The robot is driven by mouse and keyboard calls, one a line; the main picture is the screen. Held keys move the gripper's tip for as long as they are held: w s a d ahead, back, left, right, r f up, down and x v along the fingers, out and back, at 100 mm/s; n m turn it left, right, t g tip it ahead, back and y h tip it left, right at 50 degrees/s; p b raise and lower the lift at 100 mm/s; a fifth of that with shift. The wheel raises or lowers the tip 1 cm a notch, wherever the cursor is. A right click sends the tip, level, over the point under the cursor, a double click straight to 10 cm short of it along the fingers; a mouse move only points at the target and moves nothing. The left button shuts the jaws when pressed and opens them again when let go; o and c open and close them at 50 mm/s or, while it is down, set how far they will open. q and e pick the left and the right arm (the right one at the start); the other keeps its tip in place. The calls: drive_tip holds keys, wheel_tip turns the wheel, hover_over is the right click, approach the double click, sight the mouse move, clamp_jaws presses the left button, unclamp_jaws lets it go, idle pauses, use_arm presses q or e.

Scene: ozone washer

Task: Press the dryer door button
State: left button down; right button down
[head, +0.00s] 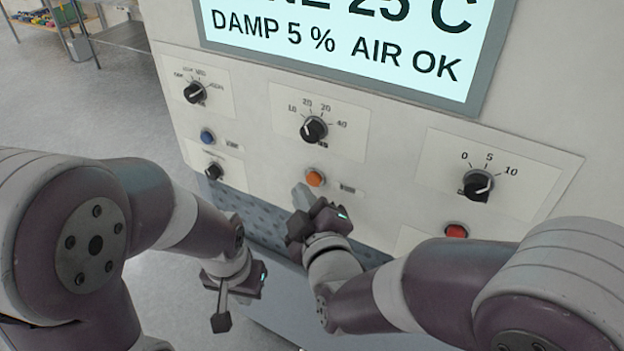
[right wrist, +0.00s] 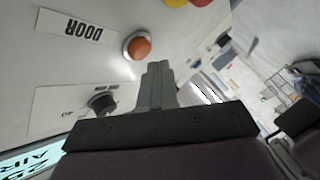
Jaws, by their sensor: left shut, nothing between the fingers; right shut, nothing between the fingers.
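The dryer door button is an orange round button (head: 315,178) on the white front panel, below the middle dial. In the right wrist view the orange button (right wrist: 137,46) sits beside a label reading DOOR (right wrist: 75,28). My right gripper (head: 301,197) is shut and empty, just below and left of the button in the head view. In the right wrist view its fingertips (right wrist: 158,68) are close to the button; I cannot tell whether they touch the panel. My left gripper (head: 221,318) is shut and empty, low at left, pointing down away from the panel.
Dials stand at left (head: 194,92), middle (head: 313,129) and right (head: 477,185). A blue button (head: 207,136) and a red button (head: 456,231) are also on the panel. A display (head: 340,45) is above. Open floor (head: 85,110) lies at left.

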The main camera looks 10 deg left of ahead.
drive_tip(key=shift+w, duration=0.15)
drive_tip(key=shift+w+d, duration=0.15)
drive_tip(key=shift+w, duration=0.15)
drive_tip(key=shift+w+d, duration=0.2)
drive_tip(key=shift+w, duration=0.25)
idle(0.8)
drive_tip(key=shift+s, duration=0.1)
drive_tip(key=shift+s+a, duration=0.3)
drive_tip(key=shift+s, duration=0.5)
drive_tip(key=s, duration=0.1)
drive_tip(key=s+a, duration=0.1)
drive_tip(key=s, duration=0.2)
drive_tip(key=shift+s+a+p, duration=0.3)
drive_tip(key=shift+s+a, duration=0.05)
drive_tip(key=shift+a, duration=0.05)
idle(0.6)
